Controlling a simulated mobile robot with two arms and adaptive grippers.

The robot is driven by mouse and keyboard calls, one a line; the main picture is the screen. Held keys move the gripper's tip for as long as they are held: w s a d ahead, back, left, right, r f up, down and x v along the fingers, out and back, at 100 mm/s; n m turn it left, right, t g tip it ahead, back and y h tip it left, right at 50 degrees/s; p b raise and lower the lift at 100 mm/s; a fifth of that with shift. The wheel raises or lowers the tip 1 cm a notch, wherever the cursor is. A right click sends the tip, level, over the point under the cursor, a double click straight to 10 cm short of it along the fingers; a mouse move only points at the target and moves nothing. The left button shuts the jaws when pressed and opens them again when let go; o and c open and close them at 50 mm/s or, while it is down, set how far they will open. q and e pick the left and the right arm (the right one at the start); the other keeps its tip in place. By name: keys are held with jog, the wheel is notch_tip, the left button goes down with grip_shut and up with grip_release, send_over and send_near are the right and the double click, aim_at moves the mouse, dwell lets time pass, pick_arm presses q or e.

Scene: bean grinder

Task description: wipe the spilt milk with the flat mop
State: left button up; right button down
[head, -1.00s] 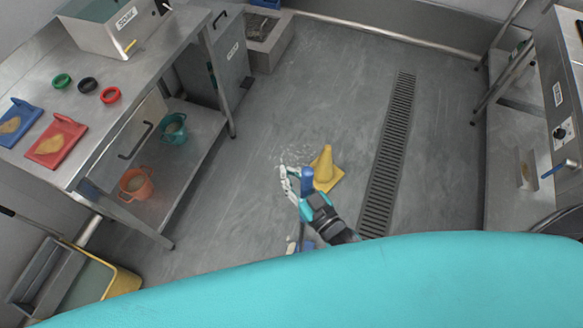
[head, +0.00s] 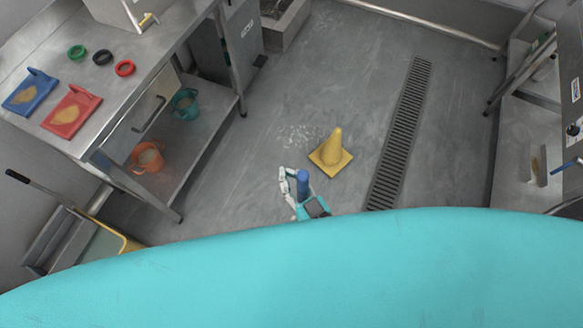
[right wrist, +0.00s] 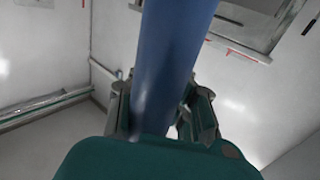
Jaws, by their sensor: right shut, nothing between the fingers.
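The spilt milk (head: 300,137) shows as faint whitish patches on the grey floor, left of the yellow cone. My right gripper (head: 287,185) is low in the middle of the head view, nearer than the spill, and shut. A blue cylinder (head: 303,183) shows right against its fingers. In the right wrist view the blue cylinder (right wrist: 165,65) rises in front of the fingers and hides part of them. I cannot tell whether it is the mop's handle. No flat mop head is visible. My left gripper is out of view.
A yellow cone (head: 332,150) stands beside the spill. A floor drain (head: 402,130) runs further right. A steel table (head: 150,60) with a lower shelf holding buckets stands left. The floor behind the spill is clear.

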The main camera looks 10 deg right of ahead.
aim_at(305, 198)
jog(key=shift+s+p, duration=0.6)
jog(key=shift+s, duration=1.45)
jog(key=shift+w+d, duration=5.8)
jog(key=shift+d, duration=0.25)
jog(key=shift+s+a+f+p, duration=0.15)
jog(key=shift+s+a+p, duration=0.4)
jog(key=shift+s+a, duration=1.35)
jog(key=shift+s+a+f+p, duration=0.1)
jog(key=shift+s+a+p, duration=0.8)
jog(key=shift+s, duration=1.75)
jog(key=shift+s+a+f+p, duration=0.15)
jog(key=shift+s+a+p, duration=0.1)
jog(key=shift+s+a, duration=1.8)
jog(key=shift+s+d, duration=0.15)
jog(key=shift+d, duration=0.15)
